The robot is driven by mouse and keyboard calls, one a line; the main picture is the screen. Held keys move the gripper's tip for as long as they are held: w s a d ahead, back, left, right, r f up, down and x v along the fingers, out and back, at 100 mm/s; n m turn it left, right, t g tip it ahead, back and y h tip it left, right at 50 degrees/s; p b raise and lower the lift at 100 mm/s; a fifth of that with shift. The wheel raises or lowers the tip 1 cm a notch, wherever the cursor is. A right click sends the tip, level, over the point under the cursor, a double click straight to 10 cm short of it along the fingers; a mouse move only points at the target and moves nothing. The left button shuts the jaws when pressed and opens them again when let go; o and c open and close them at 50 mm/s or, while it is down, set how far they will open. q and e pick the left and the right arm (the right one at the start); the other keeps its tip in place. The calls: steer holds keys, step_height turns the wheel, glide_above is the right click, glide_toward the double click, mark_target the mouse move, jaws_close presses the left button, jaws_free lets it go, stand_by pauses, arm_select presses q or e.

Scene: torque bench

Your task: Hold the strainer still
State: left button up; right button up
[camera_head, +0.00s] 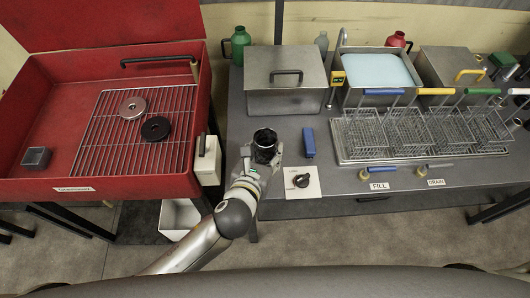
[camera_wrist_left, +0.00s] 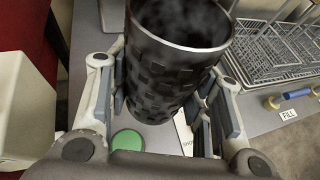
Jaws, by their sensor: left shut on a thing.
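The strainer is a black, open-topped cylinder (camera_head: 265,141) with a bright rim and a patterned side, upright at the bench's front left. It fills the top middle of the left wrist view (camera_wrist_left: 168,75), and its inside is dark. My left gripper (camera_head: 262,156) is shut on it, one finger on each side; the fingers also show in the left wrist view (camera_wrist_left: 160,105). I cannot tell whether the strainer's base touches the bench. My right gripper is not in view.
A green button (camera_wrist_left: 127,140) lies close below the strainer. A dial panel (camera_head: 302,182) and a blue block (camera_head: 309,142) are to its right, a lidded steel tank (camera_head: 285,97) behind. Wire baskets (camera_head: 405,135) fill the right; a red tray bench (camera_head: 35,120) stands left.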

mark_target(265, 145)
arm_select(q)
steer(key=shift+w+d+f+b, duration=0.1)
steer(key=shift+w+f+b, duration=0.25)
steer(key=shift+w+f, duration=0.85)
steer(key=shift+w+d+f+b, duration=0.1)
steer(key=shift+w+f+b, duration=0.25)
steer(key=shift+w+f, duration=0.8)
steer(key=shift+w+f+b, duration=0.5)
steer(key=shift+w+f, duration=0.25)
steer(key=shift+w, duration=0.3)
steer(key=shift+w+f+b, duration=0.5)
steer(key=shift+w+f, duration=0.3)
steer(key=shift+w, duration=0.3)
steer(key=shift+w+f+b, duration=0.5)
steer(key=shift+w+f, duration=0.25)
steer(key=shift+w, duration=0.3)
steer(key=shift+f, duration=0.25)
steer(key=shift+f, duration=0.3)
